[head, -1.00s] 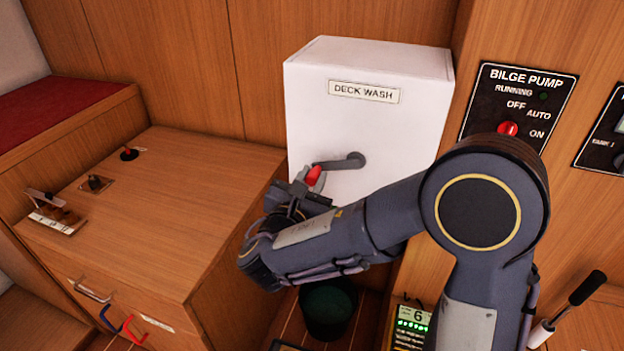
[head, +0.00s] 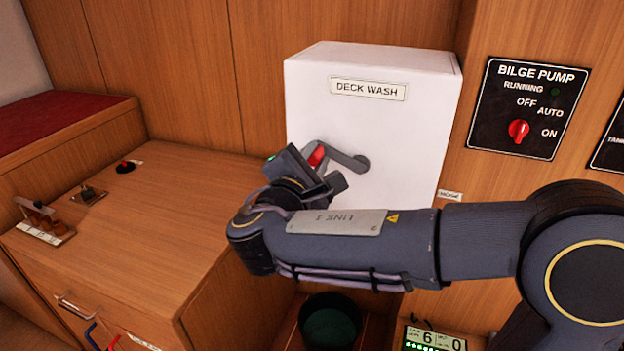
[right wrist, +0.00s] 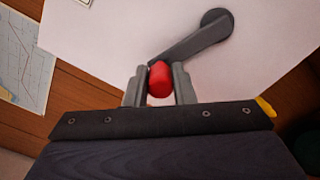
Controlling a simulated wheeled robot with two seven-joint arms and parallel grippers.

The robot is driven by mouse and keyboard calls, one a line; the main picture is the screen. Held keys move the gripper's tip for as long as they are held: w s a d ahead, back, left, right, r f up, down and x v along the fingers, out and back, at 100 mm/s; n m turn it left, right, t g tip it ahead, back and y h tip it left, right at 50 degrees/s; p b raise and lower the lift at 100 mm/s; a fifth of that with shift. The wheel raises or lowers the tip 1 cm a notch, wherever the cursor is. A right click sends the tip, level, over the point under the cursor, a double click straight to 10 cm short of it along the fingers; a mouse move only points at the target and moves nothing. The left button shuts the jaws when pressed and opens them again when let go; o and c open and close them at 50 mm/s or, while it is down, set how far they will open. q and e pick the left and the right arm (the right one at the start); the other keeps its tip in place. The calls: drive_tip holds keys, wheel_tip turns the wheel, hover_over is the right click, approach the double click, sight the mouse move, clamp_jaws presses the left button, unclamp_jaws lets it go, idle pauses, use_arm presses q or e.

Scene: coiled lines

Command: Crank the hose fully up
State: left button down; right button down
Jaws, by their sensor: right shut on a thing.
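The white deck wash box (head: 400,130) stands against the wooden wall in the head view. A grey crank arm (head: 346,158) runs from its hub on the box front up and left to a red knob (head: 316,156). My right gripper (head: 318,168) is shut on the red knob. In the right wrist view the red knob (right wrist: 160,80) sits between the two grey fingers, and the crank arm (right wrist: 195,42) leads up and right to its hub. The hose itself is not visible. My left gripper is not in view.
A wooden cabinet top (head: 150,220) with small switches lies at left. A dark green bucket (head: 330,325) stands below the box. A bilge pump panel (head: 525,108) is on the wall at right. A counter display (head: 435,340) is low at right.

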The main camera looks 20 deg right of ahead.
drive_tip(key=shift+s+d+r+m+b, duration=0.2)
drive_tip(key=shift+r+m+b, duration=0.3)
drive_tip(key=shift+m+b, duration=0.4)
drive_tip(key=shift+s+d+r+m+b, duration=0.65)
drive_tip(key=shift+d+m+b, duration=0.25)
drive_tip(key=shift+m+b, duration=0.95)
drive_tip(key=shift+s+d+r+m+b, duration=0.65)
drive_tip(key=shift+d+m+b, duration=0.3)
drive_tip(key=shift+m+b, duration=0.95)
drive_tip(key=shift+s+d+r+m+b, duration=0.8)
drive_tip(key=shift+m+b, duration=0.75)
drive_tip(key=shift+m, duration=0.6)
drive_tip(key=shift+w+d, duration=0.15)
drive_tip(key=shift+w, duration=0.1)
drive_tip(key=c, duration=1.3)
unclamp_jaws()
drive_tip(key=shift+f, duration=0.1)
drive_tip(key=shift+o, duration=0.5)
drive_tip(key=shift+f, duration=0.1)
drive_tip(key=p+v, duration=0.1)
drive_tip(key=v, duration=0.6)
drive_tip(key=shift+s+a+p, duration=0.25)
drive_tip(key=shift+s+p, duration=0.05)
drive_tip(key=shift+s, duration=0.05)
